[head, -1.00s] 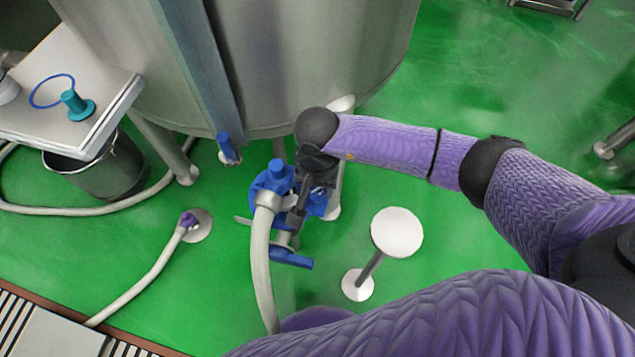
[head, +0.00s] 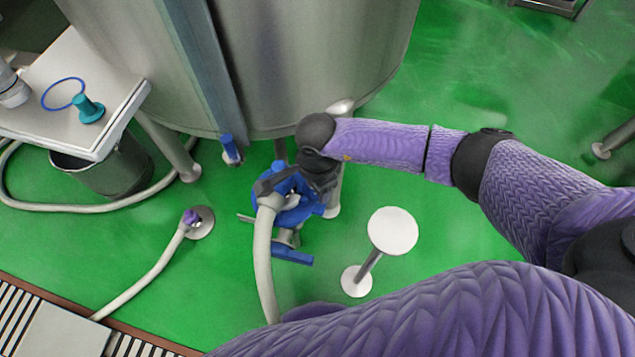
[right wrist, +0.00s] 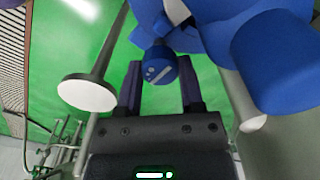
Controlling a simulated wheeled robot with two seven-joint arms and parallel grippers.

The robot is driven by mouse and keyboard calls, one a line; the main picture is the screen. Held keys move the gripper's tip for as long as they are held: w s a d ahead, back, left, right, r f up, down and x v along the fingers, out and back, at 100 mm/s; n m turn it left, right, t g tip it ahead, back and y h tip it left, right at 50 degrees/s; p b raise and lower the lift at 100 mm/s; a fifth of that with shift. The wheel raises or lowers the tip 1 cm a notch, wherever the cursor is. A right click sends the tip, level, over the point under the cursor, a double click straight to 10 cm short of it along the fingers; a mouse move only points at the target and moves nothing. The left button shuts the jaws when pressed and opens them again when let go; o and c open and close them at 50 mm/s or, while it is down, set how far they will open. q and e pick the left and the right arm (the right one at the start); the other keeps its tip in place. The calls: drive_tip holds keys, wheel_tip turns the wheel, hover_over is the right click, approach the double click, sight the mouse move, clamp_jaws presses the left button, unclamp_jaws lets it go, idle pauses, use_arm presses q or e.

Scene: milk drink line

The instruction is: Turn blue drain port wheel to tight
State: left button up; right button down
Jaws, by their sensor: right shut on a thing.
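The blue drain port wheel (head: 292,208) sits on the fitting below the tank, partly hidden by my right gripper. My right gripper (head: 266,188) lies across the upper left of the wheel. In the right wrist view its two dark fingers (right wrist: 161,80) stand either side of a round blue knob (right wrist: 160,66) with white marks, and it is shut on this part of the wheel. Larger blue lobes (right wrist: 275,60) of the wheel fill the upper right there. The wheel's tightness cannot be read. My left gripper is not in view.
A pale hose (head: 262,262) runs down from the fitting. A white round-topped stand (head: 393,231) is to the right, the steel tank (head: 310,60) behind. A table (head: 105,55) with a teal part and a bucket (head: 110,168) are at left. Green floor is open at right.

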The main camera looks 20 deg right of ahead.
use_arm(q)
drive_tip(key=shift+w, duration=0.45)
use_arm(e)
drive_tip(key=shift+m, duration=0.4)
drive_tip(key=shift+c, duration=1.1)
unclamp_jaws()
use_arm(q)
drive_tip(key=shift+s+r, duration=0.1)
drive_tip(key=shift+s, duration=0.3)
use_arm(e)
wheel_tip(320, 180, up, 9)
drive_tip(key=p, duration=0.4)
drive_tip(key=shift+p, duration=0.3)
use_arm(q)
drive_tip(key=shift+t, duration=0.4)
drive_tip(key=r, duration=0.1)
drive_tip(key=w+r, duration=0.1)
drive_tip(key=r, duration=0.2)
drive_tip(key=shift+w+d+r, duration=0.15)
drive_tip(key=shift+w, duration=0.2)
use_arm(e)
drive_tip(key=shift+r, duration=0.5)
